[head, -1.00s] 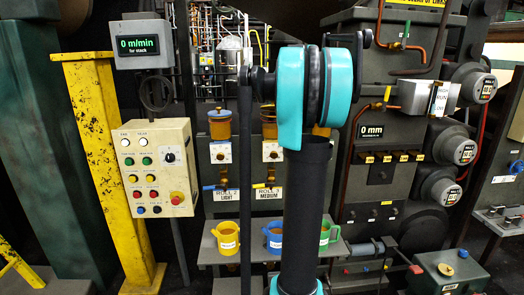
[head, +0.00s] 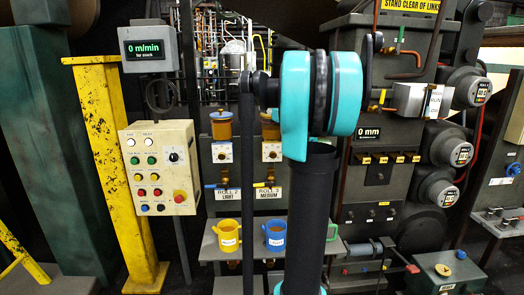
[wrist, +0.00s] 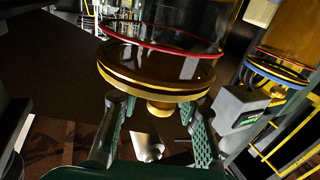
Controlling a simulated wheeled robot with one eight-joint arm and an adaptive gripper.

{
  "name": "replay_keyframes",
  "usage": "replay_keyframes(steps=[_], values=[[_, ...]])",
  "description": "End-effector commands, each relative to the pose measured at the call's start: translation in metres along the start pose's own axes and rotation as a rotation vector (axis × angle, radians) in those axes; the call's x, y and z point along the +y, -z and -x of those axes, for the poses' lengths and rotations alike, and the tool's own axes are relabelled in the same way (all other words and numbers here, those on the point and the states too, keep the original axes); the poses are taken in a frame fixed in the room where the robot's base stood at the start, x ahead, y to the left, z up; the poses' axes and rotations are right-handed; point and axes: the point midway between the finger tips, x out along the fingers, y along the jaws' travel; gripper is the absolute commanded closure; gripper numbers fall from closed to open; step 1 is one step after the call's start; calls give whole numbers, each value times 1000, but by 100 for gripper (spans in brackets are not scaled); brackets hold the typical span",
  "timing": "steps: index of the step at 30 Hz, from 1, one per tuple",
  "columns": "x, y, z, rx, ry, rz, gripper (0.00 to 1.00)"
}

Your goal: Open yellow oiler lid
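In the wrist view, a large glass cylinder with a red ring ends in an amber disc with a bright yellow rim, which looks like the oiler lid (wrist: 125,78). A small yellow knob (wrist: 162,107) sticks out of its middle. My gripper (wrist: 158,112) has its two dark green fingers apart, one on each side of the knob, close to the rim. I cannot tell whether they touch the lid. In the head view, two amber oilers, left (head: 221,126) and right (head: 270,128), stand at the back. My arm stands in front, and my gripper is hidden there.
A second glass cylinder (wrist: 285,50) with a blue ring is at the wrist view's right, by a grey display box (wrist: 238,108). In the head view, a yellow mug (head: 227,236) and a blue mug (head: 275,237) stand on a shelf. A button panel (head: 160,168) is at left.

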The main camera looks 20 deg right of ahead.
Motion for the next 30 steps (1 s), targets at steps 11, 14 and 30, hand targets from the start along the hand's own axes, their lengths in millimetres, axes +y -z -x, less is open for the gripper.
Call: replay_keyframes(steps=[11,14,30], values=[[1,1,73,-4,-3,0,66],[1,1,90,-5,-3,-1,66],[-14,-10,167,-33,27,-12,66]])
